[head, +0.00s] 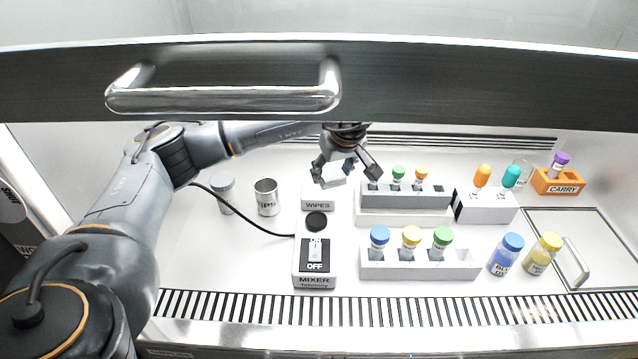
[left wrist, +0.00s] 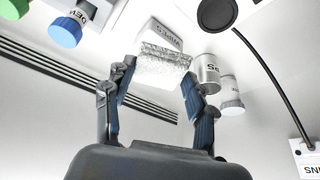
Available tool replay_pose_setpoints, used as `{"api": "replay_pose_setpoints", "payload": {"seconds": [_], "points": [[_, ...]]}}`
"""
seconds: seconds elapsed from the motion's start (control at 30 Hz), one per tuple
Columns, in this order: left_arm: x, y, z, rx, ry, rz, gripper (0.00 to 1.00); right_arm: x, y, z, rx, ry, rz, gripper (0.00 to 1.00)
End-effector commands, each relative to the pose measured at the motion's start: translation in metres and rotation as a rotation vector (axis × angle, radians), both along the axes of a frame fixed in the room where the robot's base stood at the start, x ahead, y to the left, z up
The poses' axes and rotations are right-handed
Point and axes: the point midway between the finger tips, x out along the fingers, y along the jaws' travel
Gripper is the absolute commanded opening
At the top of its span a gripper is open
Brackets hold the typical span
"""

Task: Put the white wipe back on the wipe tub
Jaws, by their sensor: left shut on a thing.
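The wipe tub (head: 318,204), a white box labelled WIPES, stands behind the mixer in the head view. It also shows beyond the fingers in the left wrist view (left wrist: 162,34). My left gripper (head: 346,170) is over the area just behind the tub, its fingers pointing down. It is shut on the white wipe (left wrist: 165,61), a crinkled pale sheet spanning the gap between the two fingers (left wrist: 157,82). In the head view the wipe is small and partly hidden by the fingers. I cannot tell whether it touches the tub. My right gripper is not in view.
The mixer (head: 314,262) stands in front of the tub. A metal cup (head: 266,197) and white-lidded jar (head: 223,192) are left. A grey vial rack (head: 405,198) is close right; a white rack (head: 420,264) is in front. The raised sash (head: 450,85) crosses above.

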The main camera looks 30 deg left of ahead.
Motion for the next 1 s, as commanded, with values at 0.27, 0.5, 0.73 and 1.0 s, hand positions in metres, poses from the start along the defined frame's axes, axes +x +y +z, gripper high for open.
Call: {"api": "replay_pose_setpoints", "payload": {"seconds": [0.27,0.5,0.73,1.0], "points": [[0.012,0.037,-0.044,0.001,0.003,0.000,0.26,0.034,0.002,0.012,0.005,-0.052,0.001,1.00],[0.017,0.050,-0.062,0.001,0.003,0.000,0.26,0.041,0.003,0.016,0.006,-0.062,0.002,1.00],[0.017,0.049,-0.089,0.000,0.002,-0.001,0.26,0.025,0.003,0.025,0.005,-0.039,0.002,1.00],[0.018,0.049,-0.092,0.000,0.000,-0.001,0.26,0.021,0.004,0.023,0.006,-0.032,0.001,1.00]]}}
